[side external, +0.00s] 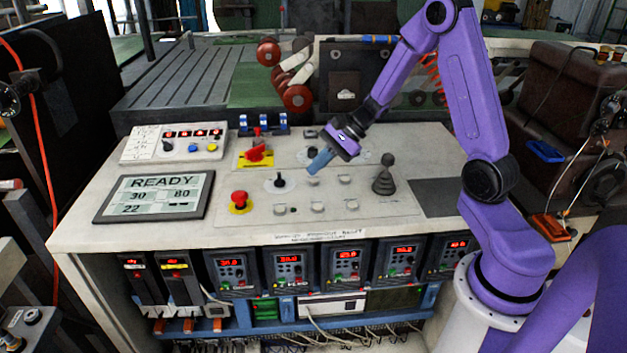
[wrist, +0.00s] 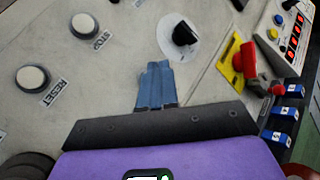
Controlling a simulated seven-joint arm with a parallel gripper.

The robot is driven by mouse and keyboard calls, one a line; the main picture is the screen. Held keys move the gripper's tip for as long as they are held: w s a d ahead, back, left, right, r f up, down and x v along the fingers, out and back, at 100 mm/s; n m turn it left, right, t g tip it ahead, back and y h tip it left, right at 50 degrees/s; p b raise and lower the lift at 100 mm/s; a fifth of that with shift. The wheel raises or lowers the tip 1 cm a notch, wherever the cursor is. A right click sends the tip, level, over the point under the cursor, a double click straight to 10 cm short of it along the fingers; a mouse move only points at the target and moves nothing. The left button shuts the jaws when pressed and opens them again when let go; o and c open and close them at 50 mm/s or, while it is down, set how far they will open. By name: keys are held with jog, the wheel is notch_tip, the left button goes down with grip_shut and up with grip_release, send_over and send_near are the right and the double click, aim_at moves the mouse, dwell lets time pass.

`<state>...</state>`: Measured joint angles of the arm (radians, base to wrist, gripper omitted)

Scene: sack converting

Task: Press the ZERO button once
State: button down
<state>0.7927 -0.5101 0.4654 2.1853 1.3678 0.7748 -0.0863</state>
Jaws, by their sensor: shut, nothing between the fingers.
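My gripper (side external: 319,162) has blue fingers pointing down over the middle of the pale control panel. In the wrist view my gripper (wrist: 154,72) is shut and empty, its tips just below a black rotary knob (wrist: 184,34). Several round white buttons (side external: 345,180) sit on the panel below and around the fingers. In the wrist view two white buttons show to the left: one labelled RESET (wrist: 32,78) and one labelled STOP (wrist: 84,23). No ZERO label can be read in either view, so I cannot tell which button it is. The fingers appear above the panel, touching no button.
A red emergency button (side external: 239,199) on yellow, a red switch (side external: 257,154) on a yellow plate and a dark joystick (side external: 384,176) rise from the panel. A display (side external: 155,196) reading READY stands at the left. A switch box (side external: 175,143) is at the back left.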

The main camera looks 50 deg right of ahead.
aim_at(318, 180)
jog(key=shift+f, duration=0.1)
dwell(0.6)
jog(key=shift+f, duration=0.35)
jog(key=shift+f, duration=0.4)
dwell(0.7)
jog(key=shift+r, duration=0.85)
jog(key=shift+r, duration=2.5)
